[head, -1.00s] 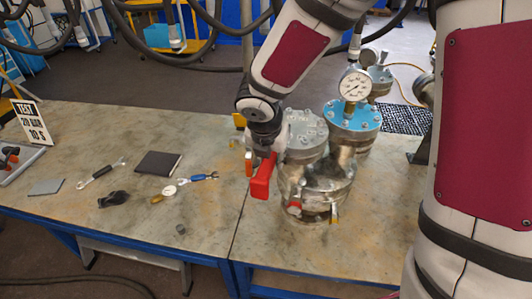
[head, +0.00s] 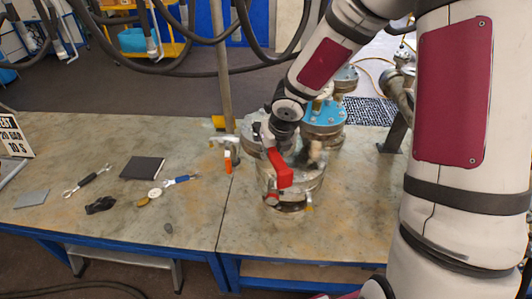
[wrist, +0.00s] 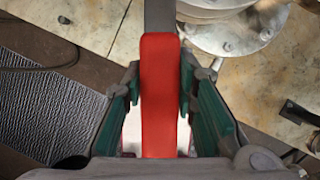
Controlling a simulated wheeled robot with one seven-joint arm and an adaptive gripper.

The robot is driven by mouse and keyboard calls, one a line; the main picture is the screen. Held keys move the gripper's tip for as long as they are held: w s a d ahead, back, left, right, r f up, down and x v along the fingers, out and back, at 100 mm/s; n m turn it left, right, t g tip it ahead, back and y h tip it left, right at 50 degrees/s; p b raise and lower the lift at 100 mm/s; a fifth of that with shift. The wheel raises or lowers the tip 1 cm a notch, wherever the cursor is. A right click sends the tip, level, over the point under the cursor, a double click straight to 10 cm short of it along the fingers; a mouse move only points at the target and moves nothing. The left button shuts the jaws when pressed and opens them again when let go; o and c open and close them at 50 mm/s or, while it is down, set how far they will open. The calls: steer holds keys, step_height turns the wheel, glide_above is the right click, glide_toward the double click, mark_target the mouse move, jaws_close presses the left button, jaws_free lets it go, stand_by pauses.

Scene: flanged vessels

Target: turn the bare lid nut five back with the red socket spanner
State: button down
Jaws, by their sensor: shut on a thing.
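My gripper (head: 270,146) is shut on the red socket spanner (head: 280,172). In the wrist view the fingers of my gripper (wrist: 160,88) stand on either side of the red handle (wrist: 160,110), and a grey shank runs out of the top of the picture. The spanner is over the front flanged vessel (head: 290,190) or just in front of its lid; I cannot tell whether it touches. The spanner's socket end is out of sight. The bare lid nut five cannot be picked out. A bolted flange (wrist: 225,38) shows at the wrist view's top right.
A blue-lidded vessel (head: 324,114) stands behind, partly covered by my arm. An orange-handled tool (head: 228,160) stands left of the vessels. A wrench (head: 88,181), a dark book (head: 143,167) and small parts lie on the left bench. A pipe post (head: 398,125) rises at right.

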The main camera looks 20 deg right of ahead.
steer(key=shift+w+d+n, duration=0.1)
steer(key=shift+d+n, duration=0.6)
steer(key=shift+d, duration=0.05)
step_height(320, 180, up, 5)
steer(key=shift+r, duration=0.1)
stand_by(0.6)
